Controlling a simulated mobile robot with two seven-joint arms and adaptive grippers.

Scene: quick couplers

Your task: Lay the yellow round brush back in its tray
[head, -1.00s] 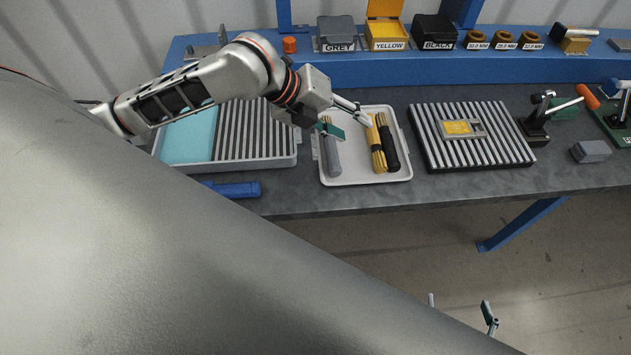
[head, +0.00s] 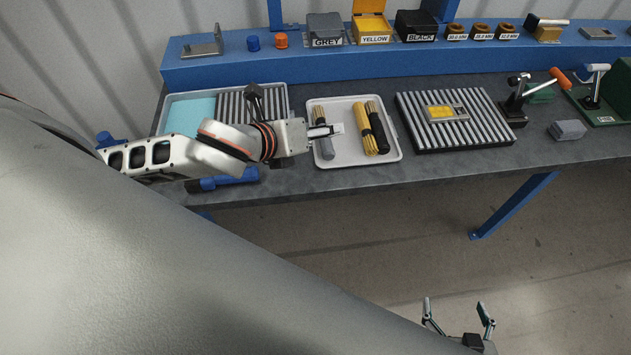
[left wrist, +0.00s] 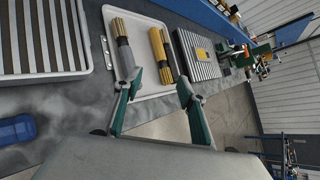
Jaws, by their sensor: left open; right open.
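The yellow round brush (head: 362,128) lies in the white tray (head: 346,162), close beside a black brush (head: 379,129). I cannot tell whether those two touch. A grey brush (head: 327,151) lies at the tray's left side, partly hidden by my left gripper (head: 328,131). The left gripper is open and empty, over the tray's left part and apart from the yellow brush. In the left wrist view its spread fingers (left wrist: 158,97) are near the tray's front edge, with the yellow brush (left wrist: 159,47) beyond. My right gripper (head: 456,306) is open and empty, low in front of the bench.
A ribbed tray with a turquoise pad (head: 190,116) stands to the left, a ribbed black rack (head: 455,137) with a yellow-grey part to the right. A blue tool (head: 232,177) lies near the front edge. Labelled bins (head: 372,25) line the raised blue shelf behind.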

